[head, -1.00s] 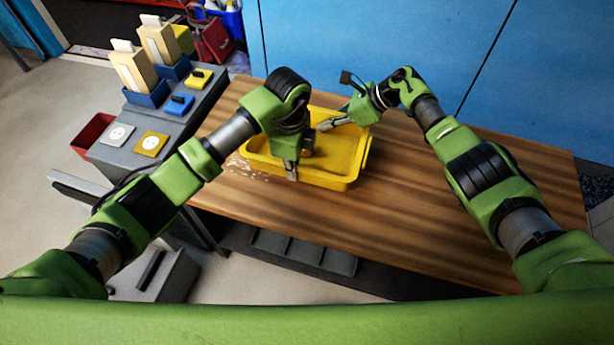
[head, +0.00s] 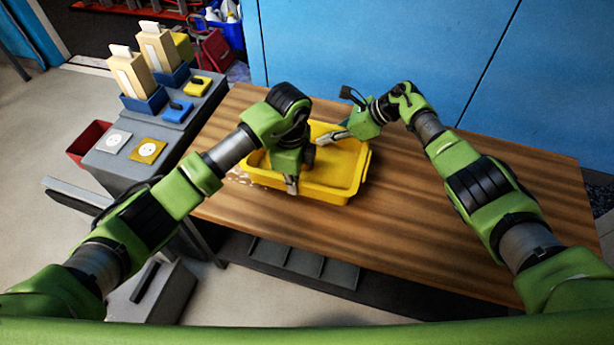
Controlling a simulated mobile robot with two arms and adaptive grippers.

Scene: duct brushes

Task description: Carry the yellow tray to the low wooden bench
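The yellow tray (head: 335,187) is over the left part of the wooden bench top (head: 440,230). It looks level; I cannot tell whether it touches the wood. My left gripper (head: 292,184) points down at the tray's near wall, with a fingertip in front of that wall. My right gripper (head: 326,139) reaches in from the right across the tray's far rim, its tip over the inside. The fingers are small and partly hidden by the arms, so I cannot see whether either is closed on the rim. Part of the tray is hidden behind my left arm.
A grey side table (head: 115,173) at the left holds blue holders (head: 147,100) with beige blocks and several small pads. A red bin (head: 88,142) stands beside it. Blue cabinets (head: 390,50) close off the back. The bench's right part is clear.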

